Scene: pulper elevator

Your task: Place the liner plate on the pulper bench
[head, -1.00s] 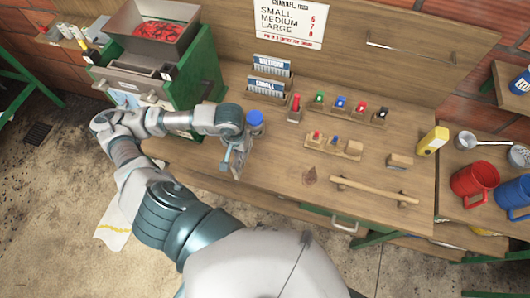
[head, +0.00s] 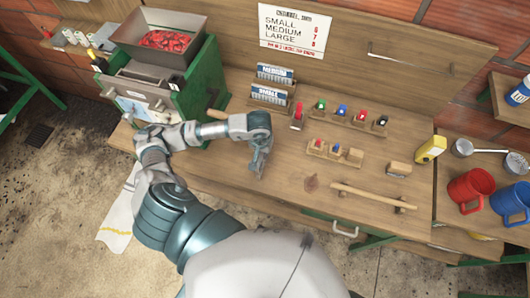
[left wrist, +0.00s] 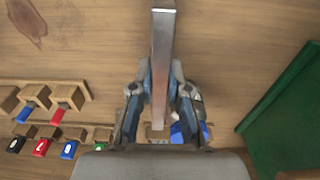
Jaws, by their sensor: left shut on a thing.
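My left gripper (head: 262,158) is over the wooden pulper bench (head: 235,165), in front of the plate racks. It is shut on a narrow grey metal piece, which looks like the liner plate (left wrist: 162,50) seen edge-on in the left wrist view. There the left gripper (left wrist: 160,95) has one finger on each side of the plate, and the plate reaches out past the fingertips. In the head view the plate is small and hard to tell from the fingers; I cannot tell whether it touches the bench. My right gripper is not in view.
The green pulper (head: 190,85) with a hopper of red cherries (head: 165,41) stands left. Racks marked MEDIUM (head: 275,73) and SMALL (head: 268,95) stand behind. Small coloured pieces on wooden holders (head: 334,152) and a wooden bar (head: 373,195) lie right. Bare bench lies around the gripper.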

